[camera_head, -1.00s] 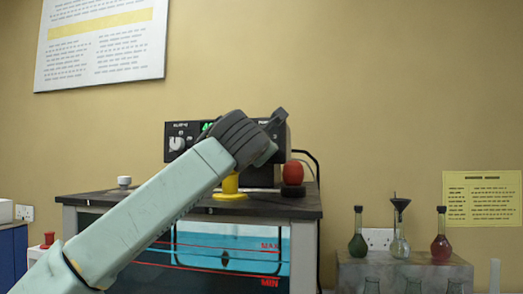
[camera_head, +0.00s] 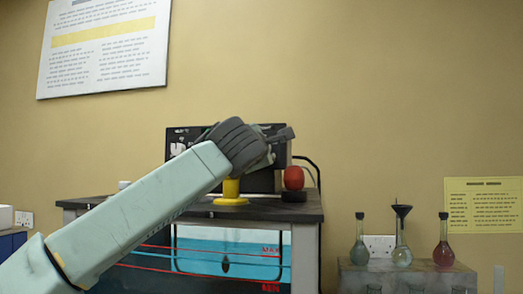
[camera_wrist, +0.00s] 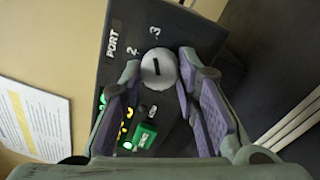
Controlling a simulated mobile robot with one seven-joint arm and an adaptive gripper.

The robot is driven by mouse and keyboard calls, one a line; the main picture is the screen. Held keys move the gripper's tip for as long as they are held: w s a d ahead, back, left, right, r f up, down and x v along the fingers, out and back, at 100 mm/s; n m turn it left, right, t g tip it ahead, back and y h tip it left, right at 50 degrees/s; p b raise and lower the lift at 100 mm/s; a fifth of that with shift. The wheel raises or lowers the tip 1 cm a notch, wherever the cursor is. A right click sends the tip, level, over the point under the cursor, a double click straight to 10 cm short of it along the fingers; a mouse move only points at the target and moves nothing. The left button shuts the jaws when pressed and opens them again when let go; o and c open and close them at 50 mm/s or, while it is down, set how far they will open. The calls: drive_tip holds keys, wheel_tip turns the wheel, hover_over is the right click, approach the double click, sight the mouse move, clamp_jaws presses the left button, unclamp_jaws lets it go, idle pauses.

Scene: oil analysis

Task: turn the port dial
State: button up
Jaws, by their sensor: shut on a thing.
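The port dial (camera_wrist: 158,68) is a round, light grey knob with a dark line across its face. It sits on the dark front panel (camera_wrist: 165,28) beside the word PORT and the numbers 2 and 3. In the wrist view, the fingertips of my gripper (camera_wrist: 159,72) are on both sides of the dial and shut on it. In the head view, my gripper (camera_head: 284,146) is against the front of the black instrument (camera_head: 180,132). It hides the dial and most of the panel there.
The instrument stands on a dark-topped bench above a tank (camera_head: 220,250) of blue liquid. A yellow stand (camera_head: 231,191) is just below my wrist. A red, rounded object (camera_head: 294,178) on a black base stands to its right. Several flasks (camera_head: 360,250) stand farther right.

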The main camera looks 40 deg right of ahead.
drive_tip(key=o, duration=1.2)
drive_tip(key=shift+c, duration=0.2)
drive_tip(key=shift+a, duration=0.1)
drive_tip(key=r+v, duration=0.1)
drive_tip(key=v, duration=1.1)
drive_tip(key=shift+f, duration=0.45)
drive_tip(key=shift+s, duration=0.1)
